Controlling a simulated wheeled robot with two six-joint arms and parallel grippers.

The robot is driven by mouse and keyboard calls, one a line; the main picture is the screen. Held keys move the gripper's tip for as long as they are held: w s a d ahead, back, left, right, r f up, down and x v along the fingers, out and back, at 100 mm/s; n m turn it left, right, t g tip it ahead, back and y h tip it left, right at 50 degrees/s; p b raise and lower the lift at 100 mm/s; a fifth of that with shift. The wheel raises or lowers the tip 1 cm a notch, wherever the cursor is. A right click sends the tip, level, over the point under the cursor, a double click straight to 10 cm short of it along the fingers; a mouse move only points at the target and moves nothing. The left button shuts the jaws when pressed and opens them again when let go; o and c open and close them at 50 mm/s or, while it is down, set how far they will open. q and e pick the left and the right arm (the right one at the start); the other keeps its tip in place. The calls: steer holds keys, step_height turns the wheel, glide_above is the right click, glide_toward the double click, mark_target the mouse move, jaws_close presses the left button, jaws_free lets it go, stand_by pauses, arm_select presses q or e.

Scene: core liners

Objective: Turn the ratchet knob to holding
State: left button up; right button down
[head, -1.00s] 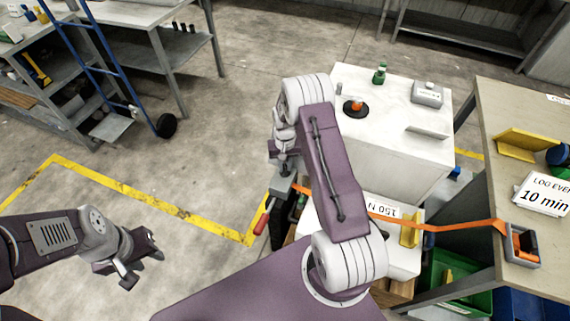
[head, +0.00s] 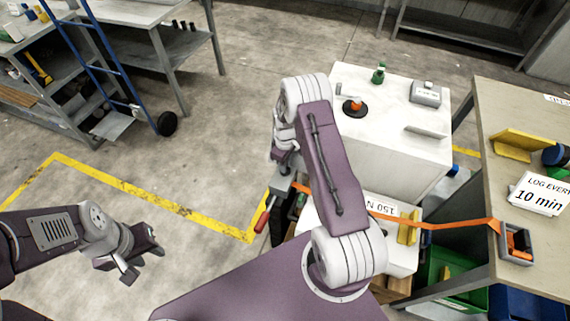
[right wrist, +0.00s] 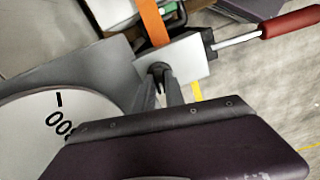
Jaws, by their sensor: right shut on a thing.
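The ratchet is a grey metal block (head: 279,187) with a red-handled lever (head: 262,219), at the left edge of the white stand. It also shows in the right wrist view as a pale plate (right wrist: 193,62) with the red handle (right wrist: 291,22) at upper right. My right gripper (right wrist: 158,72) is shut on the small dark ratchet knob at the plate's left part; the fingers hide most of the knob, so its setting cannot be read. An orange strap (head: 435,227) runs from the ratchet to the right. My left gripper (head: 142,264) is open and empty, over the floor.
A round white dial (right wrist: 40,125) is beside the ratchet. A white cabinet (head: 390,150) with a small black-and-orange item (head: 355,107) stands behind my right arm. A workbench (head: 490,150) is at right. The floor at left is clear inside yellow tape (head: 150,205).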

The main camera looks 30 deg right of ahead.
steer(key=shift+n, duration=0.9)
steer(key=c, duration=1.4)
jaws_free()
step_height(320, 180, up, 9)
steer(key=shift+p, duration=0.35)
steer(key=shift+s, duration=0.1)
